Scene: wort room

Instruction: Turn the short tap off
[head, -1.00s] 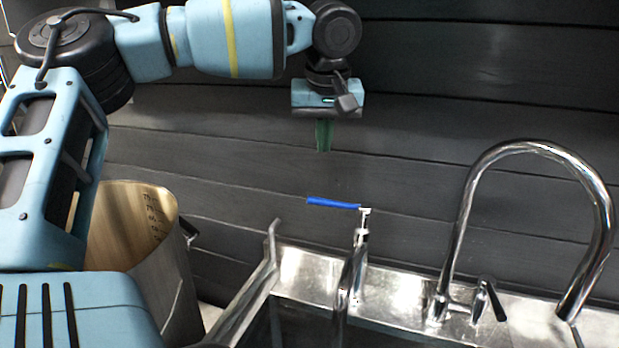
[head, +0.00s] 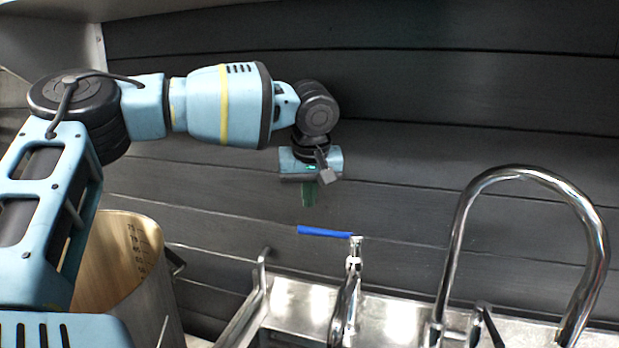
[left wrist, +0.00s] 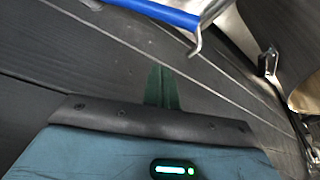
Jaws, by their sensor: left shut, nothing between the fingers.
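The short tap (head: 352,285) is chrome and stands at the back of the sink, with a blue lever handle (head: 325,231) that points left. In the left wrist view the blue handle (left wrist: 160,12) crosses the top of the picture. My left gripper (head: 309,203) has green fingers, shut and empty, pointing down. In the head view it appears just above the handle's left end, with a small gap between them. In the left wrist view the shut fingertips (left wrist: 160,68) are apart from the handle. My right gripper is not in view.
A tall chrome gooseneck faucet (head: 525,172) with a small side lever (head: 490,328) stands to the right. A metal sink (head: 390,318) lies below. A large steel pot (head: 140,295) stands at the left. Dark plank walls rise behind.

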